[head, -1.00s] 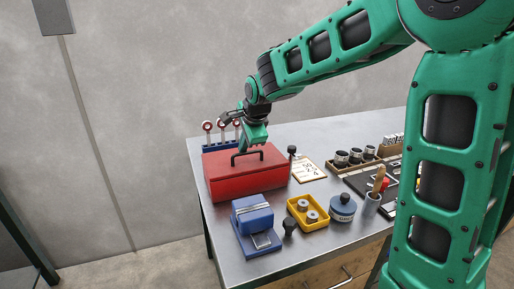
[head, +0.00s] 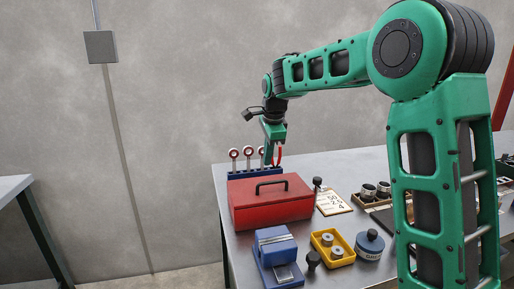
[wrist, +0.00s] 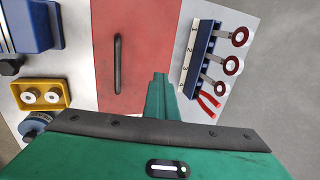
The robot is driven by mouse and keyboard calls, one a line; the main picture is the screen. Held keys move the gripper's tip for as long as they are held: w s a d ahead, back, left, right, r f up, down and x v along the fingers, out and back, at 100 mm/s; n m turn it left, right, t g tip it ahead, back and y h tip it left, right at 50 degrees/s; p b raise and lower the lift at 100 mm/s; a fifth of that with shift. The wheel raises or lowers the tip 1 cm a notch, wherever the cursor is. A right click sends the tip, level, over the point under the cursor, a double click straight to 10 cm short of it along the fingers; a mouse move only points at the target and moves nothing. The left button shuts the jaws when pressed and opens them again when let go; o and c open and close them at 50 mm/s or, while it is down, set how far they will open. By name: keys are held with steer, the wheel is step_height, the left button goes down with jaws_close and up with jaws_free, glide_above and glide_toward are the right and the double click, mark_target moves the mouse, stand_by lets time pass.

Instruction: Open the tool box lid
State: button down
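The red tool box (head: 270,208) stands on the metal bench with its lid down flat. A black handle (head: 271,184) arches over the lid. The wrist view shows the red lid (wrist: 138,30) and the handle (wrist: 117,62) from above. My gripper (head: 268,161) points down at the back of the box, behind the handle, near the tool rack. In the wrist view its fingers (wrist: 160,82) are together at the right edge of the red lid, with nothing seen between them. I cannot tell whether the fingertips touch the box.
A blue rack (wrist: 200,58) with ring-ended tools and red pliers handles (wrist: 209,105) stands close behind the box. A blue device (head: 276,249), a yellow tray (head: 324,254) and a blue round container (head: 369,246) stand in front. A paper card (head: 333,202) lies to the right.

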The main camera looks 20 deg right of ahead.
steer(key=w+g, duration=0.3)
steer(key=w, duration=0.9)
steer(key=shift+w, duration=0.15)
steer(key=shift+f, duration=0.15)
steer(key=c, duration=1.8)
jaws_free()
steer(key=shift+o, duration=0.2)
